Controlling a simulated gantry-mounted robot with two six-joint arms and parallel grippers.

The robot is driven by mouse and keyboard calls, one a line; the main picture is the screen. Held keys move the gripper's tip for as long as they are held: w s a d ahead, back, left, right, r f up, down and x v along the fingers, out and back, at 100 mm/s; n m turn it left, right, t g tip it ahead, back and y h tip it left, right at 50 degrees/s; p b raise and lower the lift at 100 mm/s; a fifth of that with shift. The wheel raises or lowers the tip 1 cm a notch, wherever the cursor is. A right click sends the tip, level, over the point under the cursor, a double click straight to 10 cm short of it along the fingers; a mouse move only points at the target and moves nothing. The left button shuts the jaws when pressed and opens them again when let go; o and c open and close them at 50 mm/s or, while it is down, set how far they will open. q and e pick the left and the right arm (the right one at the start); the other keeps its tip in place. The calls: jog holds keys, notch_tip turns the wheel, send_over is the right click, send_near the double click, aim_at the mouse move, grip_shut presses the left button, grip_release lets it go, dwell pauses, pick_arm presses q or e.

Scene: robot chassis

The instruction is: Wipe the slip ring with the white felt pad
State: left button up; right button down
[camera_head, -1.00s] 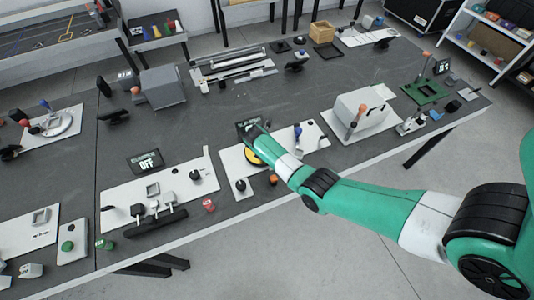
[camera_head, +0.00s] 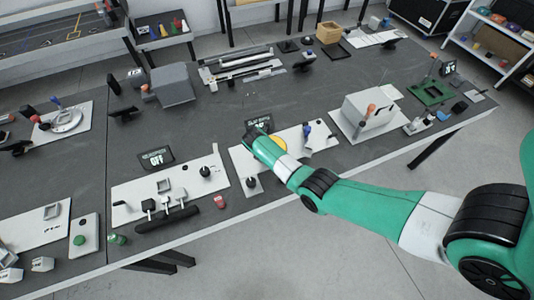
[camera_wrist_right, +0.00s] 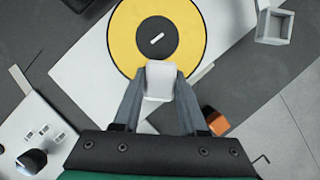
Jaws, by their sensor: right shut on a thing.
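The slip ring, a yellow disc with a dark centre, lies on a white panel and is largely in view in the right wrist view (camera_wrist_right: 123,35). In the head view only a yellow part of it (camera_head: 280,143) shows beside my right arm. My right gripper (camera_wrist_right: 160,85) is shut on the white felt pad (camera_wrist_right: 160,75). The pad overlaps the near edge of the yellow disc in the right wrist view; I cannot tell whether it touches. In the head view my right gripper (camera_head: 250,134) is over the panel's left part. My left gripper is not in view.
A dark display (camera_head: 262,124) stands behind the panel. A blue-topped lever (camera_head: 306,131) rises to its right, and a black knob (camera_head: 252,183) stands at its front left. An orange block (camera_wrist_right: 217,122) lies near the gripper. A panel with switches (camera_head: 190,190) is to the left.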

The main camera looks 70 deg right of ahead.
notch_tip(320, 180, up, 4)
jog(key=p, duration=0.2)
jog(key=shift+f+p, duration=0.2)
jog(key=shift+p, duration=0.2)
notch_tip(320, 180, up, 5)
jog(key=p, duration=0.5)
jog(key=shift+a+f, duration=0.1)
jog(key=shift+s+f, duration=0.1)
jog(key=shift+s, duration=0.05)
